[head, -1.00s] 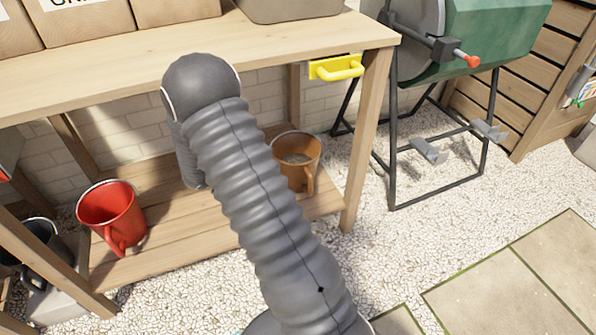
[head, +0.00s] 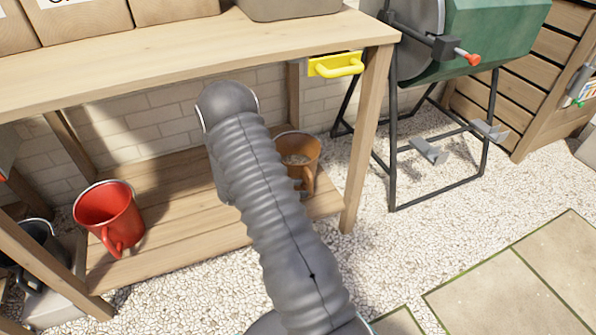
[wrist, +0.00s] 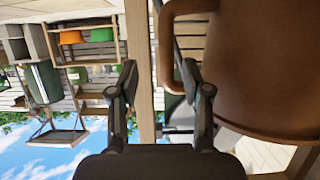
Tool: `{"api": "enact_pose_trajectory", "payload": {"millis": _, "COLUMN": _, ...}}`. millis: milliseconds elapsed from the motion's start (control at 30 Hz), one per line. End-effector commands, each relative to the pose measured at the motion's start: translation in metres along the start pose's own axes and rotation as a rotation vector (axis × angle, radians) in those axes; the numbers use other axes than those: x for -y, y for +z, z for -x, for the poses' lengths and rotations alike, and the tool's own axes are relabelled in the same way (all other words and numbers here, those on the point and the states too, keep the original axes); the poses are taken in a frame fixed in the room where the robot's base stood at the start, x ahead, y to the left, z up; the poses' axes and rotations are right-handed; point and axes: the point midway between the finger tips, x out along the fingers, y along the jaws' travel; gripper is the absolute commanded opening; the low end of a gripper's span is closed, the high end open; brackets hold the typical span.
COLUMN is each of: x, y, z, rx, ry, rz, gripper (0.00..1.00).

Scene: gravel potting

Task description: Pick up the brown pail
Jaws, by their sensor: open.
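The brown pail (head: 308,150) stands upright on the lower shelf of the wooden bench, near its right end, with greyish contents showing inside. In the head view my arm covers its left side, and my gripper is hidden behind the arm. In the wrist view the pail (wrist: 255,65) fills the right side, close up. Its looped handle (wrist: 165,50) reaches in between the fingertips of my gripper (wrist: 159,75), nearer the right finger. The fingers are apart and not closed on the handle. Whether the right finger touches it I cannot tell.
A red pail (head: 108,210) stands further left on the lower shelf (head: 180,240). A dark pail (head: 38,245) is at the far left. The bench's right front leg (head: 365,140) is close to the brown pail. A yellow handle (head: 338,67) sticks out under the worktop.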

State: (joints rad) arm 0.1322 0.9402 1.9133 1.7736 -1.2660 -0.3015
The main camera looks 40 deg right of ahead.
Motion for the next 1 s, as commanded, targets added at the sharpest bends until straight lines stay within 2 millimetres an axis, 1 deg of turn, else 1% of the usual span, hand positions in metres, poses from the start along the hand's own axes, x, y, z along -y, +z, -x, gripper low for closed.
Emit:
{"api": "enact_pose_trajectory", "payload": {"millis": 167, "x": 0.002, "y": 0.001, "z": -0.008, "rx": 0.000, "ry": -0.001, "rz": 0.000, "gripper": 0.48}}
{"api": "enact_pose_trajectory", "payload": {"millis": 367, "x": 0.008, "y": 0.001, "z": -0.034, "rx": 0.001, "ry": 0.001, "rz": -0.002, "gripper": 0.48}}
{"api": "enact_pose_trajectory", "payload": {"millis": 500, "x": 0.008, "y": 0.001, "z": -0.051, "rx": 0.001, "ry": 0.000, "rz": -0.001, "gripper": 0.48}}
{"api": "enact_pose_trajectory", "payload": {"millis": 767, "x": 0.008, "y": 0.000, "z": -0.053, "rx": 0.001, "ry": -0.002, "rz": 0.000, "gripper": 0.48}}
{"api": "enact_pose_trajectory", "payload": {"millis": 800, "x": 0.008, "y": 0.000, "z": -0.053, "rx": 0.001, "ry": -0.002, "rz": 0.000, "gripper": 0.38}}
{"api": "enact_pose_trajectory", "payload": {"millis": 867, "x": 0.008, "y": 0.000, "z": -0.053, "rx": 0.001, "ry": -0.002, "rz": 0.000, "gripper": 0.23}}
{"api": "enact_pose_trajectory", "payload": {"millis": 900, "x": 0.008, "y": 0.000, "z": -0.053, "rx": 0.001, "ry": -0.002, "rz": 0.000, "gripper": 0.13}}
{"api": "enact_pose_trajectory", "payload": {"millis": 933, "x": 0.008, "y": 0.000, "z": -0.053, "rx": 0.001, "ry": -0.002, "rz": 0.000, "gripper": 0.06}}
{"api": "enact_pose_trajectory", "payload": {"millis": 967, "x": 0.008, "y": 0.000, "z": -0.053, "rx": 0.001, "ry": -0.002, "rz": 0.000, "gripper": 0.00}}
{"api": "enact_pose_trajectory", "payload": {"millis": 1000, "x": 0.008, "y": 0.000, "z": -0.053, "rx": 0.001, "ry": -0.002, "rz": 0.000, "gripper": 0.00}}
